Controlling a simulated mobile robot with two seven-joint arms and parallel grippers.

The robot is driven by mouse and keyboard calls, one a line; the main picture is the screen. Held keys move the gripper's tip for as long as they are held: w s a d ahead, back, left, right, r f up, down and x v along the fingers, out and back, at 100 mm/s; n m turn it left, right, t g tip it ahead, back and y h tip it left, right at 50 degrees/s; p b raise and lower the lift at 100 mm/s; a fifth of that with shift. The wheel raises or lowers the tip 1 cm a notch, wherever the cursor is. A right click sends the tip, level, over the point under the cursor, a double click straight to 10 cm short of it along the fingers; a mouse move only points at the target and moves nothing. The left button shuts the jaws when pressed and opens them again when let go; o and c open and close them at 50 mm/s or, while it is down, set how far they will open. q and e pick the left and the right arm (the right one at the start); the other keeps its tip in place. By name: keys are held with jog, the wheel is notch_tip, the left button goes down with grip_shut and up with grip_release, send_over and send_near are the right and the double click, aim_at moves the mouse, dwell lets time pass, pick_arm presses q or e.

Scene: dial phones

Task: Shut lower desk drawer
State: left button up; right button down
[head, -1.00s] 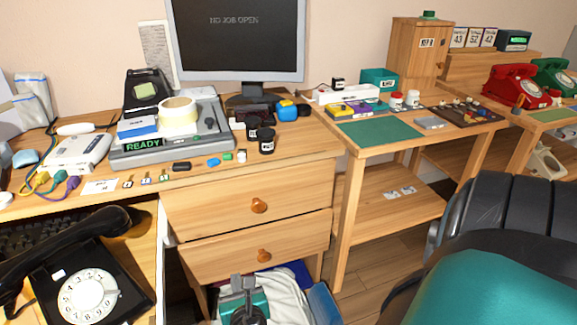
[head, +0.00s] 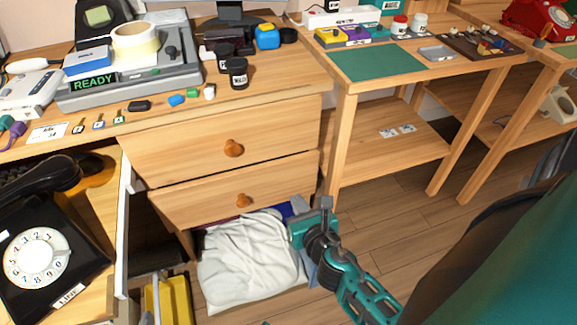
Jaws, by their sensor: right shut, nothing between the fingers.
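The desk has two wooden drawer fronts, one above the other. The lower drawer (head: 205,211) has a round wooden knob (head: 243,200). Its front sits under the upper drawer (head: 180,155); how far it stands out is hard to tell from this angle. My right gripper (head: 324,208) is shut and empty, to the right of the lower drawer front and a little below the knob's height in the picture. It looks apart from the knob; contact with the drawer's edge cannot be made out. My left gripper is not in view.
A white cloth (head: 248,265) lies in a container below the drawers, beside blue and purple items. A black dial phone (head: 45,250) stands at the left. A yellow object (head: 168,300) is at lower left. A side table (head: 375,63) stands right; wooden floor (head: 390,205) is open between.

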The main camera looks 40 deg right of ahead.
send_near(278, 162)
jog(key=w+f, duration=0.1)
jog(key=w, duration=0.1)
jog(key=w+f+b, duration=0.1)
jog(key=shift+w+d+f, duration=0.4)
jog(key=shift+w+d, duration=0.25)
jog(key=shift+w, duration=0.55)
jog(key=shift+w+d, duration=0.15)
jog(key=shift+w, duration=0.35)
jog(key=shift+w+d, duration=0.15)
jog(key=shift+w, duration=0.4)
jog(key=shift+w+d+r, duration=0.1)
jog(key=shift+w+r, duration=0.05)
